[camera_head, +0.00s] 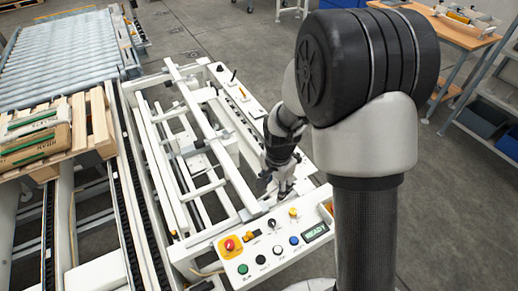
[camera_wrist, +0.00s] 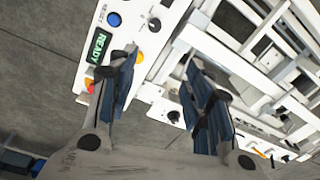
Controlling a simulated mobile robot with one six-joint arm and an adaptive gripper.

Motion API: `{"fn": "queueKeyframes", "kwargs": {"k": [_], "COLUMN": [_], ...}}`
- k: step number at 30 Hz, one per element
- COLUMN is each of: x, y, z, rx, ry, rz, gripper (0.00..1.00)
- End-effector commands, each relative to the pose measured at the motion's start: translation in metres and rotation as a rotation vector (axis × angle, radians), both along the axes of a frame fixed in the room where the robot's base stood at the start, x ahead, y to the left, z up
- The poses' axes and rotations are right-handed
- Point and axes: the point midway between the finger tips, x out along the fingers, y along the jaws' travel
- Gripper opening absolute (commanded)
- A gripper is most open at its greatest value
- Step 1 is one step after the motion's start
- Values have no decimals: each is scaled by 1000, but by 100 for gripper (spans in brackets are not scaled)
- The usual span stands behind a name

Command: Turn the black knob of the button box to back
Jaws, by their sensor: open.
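The white button box (camera_head: 266,252) stands at the front end of the frame in the head view. Its black knob (camera_head: 271,223) is on the top near a yellow knob (camera_head: 293,212). In the wrist view the black knob (camera_wrist: 154,24) shows near the top, beyond the fingertips. My gripper (camera_head: 278,194) points down just behind the box, near the yellow and black knobs. In the wrist view my gripper (camera_wrist: 163,62) has its two blue-grey fingers apart with nothing between them. The knob is not between the fingers, and its exact setting is too small to tell.
The box also carries a red emergency stop (camera_head: 229,244), several buttons and a READY display (camera_head: 315,232). White frame rails (camera_head: 185,130) lie behind and left. A long side panel (camera_head: 240,95) has further controls. A pallet (camera_head: 92,120) with sacks stands at left.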

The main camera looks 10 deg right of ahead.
Motion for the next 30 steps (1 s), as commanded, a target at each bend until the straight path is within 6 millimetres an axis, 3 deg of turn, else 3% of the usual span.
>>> {"fn": "queueKeyframes", "kwargs": {"k": [3, 9, 17, 30], "x": [3, 4, 2, 2], "y": [0, 1, 1, 1], "z": [-28, -56, -93, -189], "rx": [4, 6, 5, 6], "ry": [43, 66, 70, 68], "rz": [-97, -176, -182, -181], "gripper": [46, 46, 46, 46]}}
